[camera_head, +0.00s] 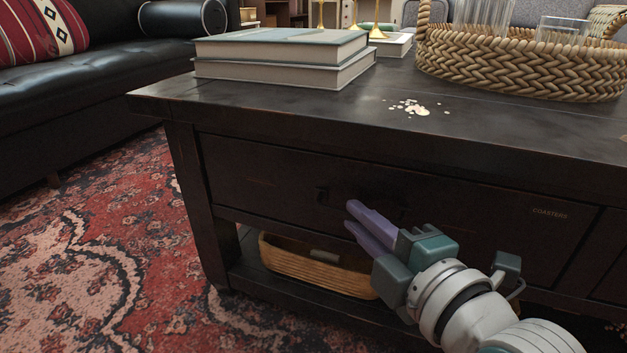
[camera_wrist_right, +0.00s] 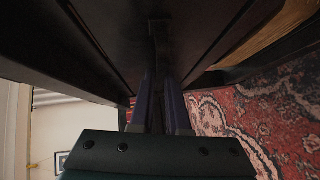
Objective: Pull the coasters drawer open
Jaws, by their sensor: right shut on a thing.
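The coasters drawer (camera_head: 460,225) is a wide dark wooden front in the dark coffee table, with a "COASTERS" label (camera_head: 549,213) at its right. Its front looks about flush with the table frame; I see no clear gap. A dark drawer handle (camera_head: 322,195) sits near the middle of the front, partly hidden by my fingers. My right gripper (camera_head: 351,217), with purple fingers, reaches it from the lower right and is shut on the handle. In the wrist view, the dark handle (camera_wrist_right: 157,28) lies ahead of the purple fingers (camera_wrist_right: 160,100). My left gripper is not in view.
On the tabletop (camera_head: 300,110) are stacked books (camera_head: 280,65), pale flakes (camera_head: 412,107) and a woven tray (camera_head: 520,65) with glasses. A wicker basket (camera_head: 300,270) sits on the lower shelf. A black sofa (camera_head: 90,85) stands left; the patterned rug (camera_head: 90,240) is clear.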

